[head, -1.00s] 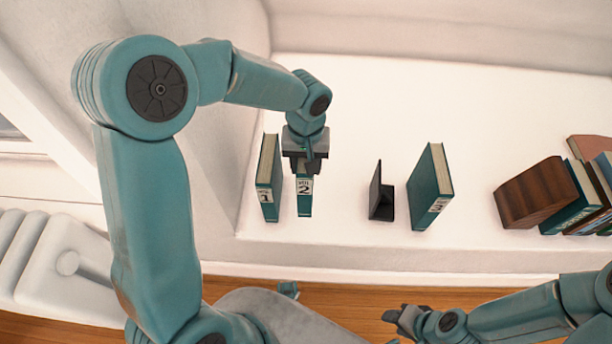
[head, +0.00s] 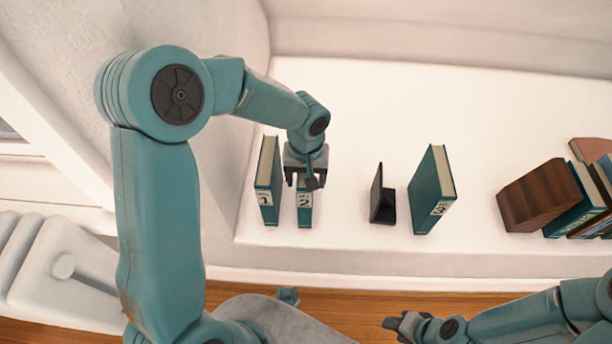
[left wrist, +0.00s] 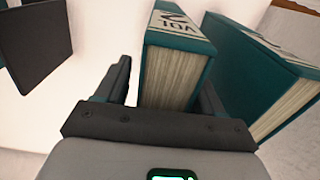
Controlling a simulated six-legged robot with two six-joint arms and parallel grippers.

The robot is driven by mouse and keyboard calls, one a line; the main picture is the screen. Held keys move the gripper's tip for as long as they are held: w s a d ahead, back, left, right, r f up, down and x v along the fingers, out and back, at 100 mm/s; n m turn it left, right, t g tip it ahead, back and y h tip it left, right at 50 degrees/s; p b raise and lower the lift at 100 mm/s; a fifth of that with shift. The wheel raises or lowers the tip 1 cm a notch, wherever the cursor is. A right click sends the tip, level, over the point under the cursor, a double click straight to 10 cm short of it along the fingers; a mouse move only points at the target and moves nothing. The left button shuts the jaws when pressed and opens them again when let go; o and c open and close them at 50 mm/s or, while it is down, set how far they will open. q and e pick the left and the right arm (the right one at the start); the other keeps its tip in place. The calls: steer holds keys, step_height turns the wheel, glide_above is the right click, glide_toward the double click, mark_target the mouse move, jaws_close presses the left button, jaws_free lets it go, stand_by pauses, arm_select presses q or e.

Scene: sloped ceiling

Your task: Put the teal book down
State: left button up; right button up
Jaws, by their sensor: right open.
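The teal book marked 2 (head: 305,212) stands upright on the white ledge (head: 330,240), just right of the teal book marked 1 (head: 268,185). My left gripper (head: 304,181) is over its top, with one finger on each side. In the left wrist view, the book's page edge (left wrist: 170,78) is between the fingers, with a gap beside the left finger, so the jaws are open. The gripper hides the book's upper part in the head view. My right gripper (head: 398,322) is open and empty near the bottom edge.
A brown wooden block (head: 537,195) and several leaning books (head: 590,200) are farther right. A wall rises close on the left. The ledge behind the books is bare.

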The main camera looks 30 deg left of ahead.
arm_select(q)
steer(key=shift+r+p, duration=0.3)
steer(key=shift+r, duration=0.05)
step_height(320, 180, up, 12)
steer(key=p, duration=0.3)
steer(key=shift+f, duration=0.2)
steer(key=shift+s, duration=0.1)
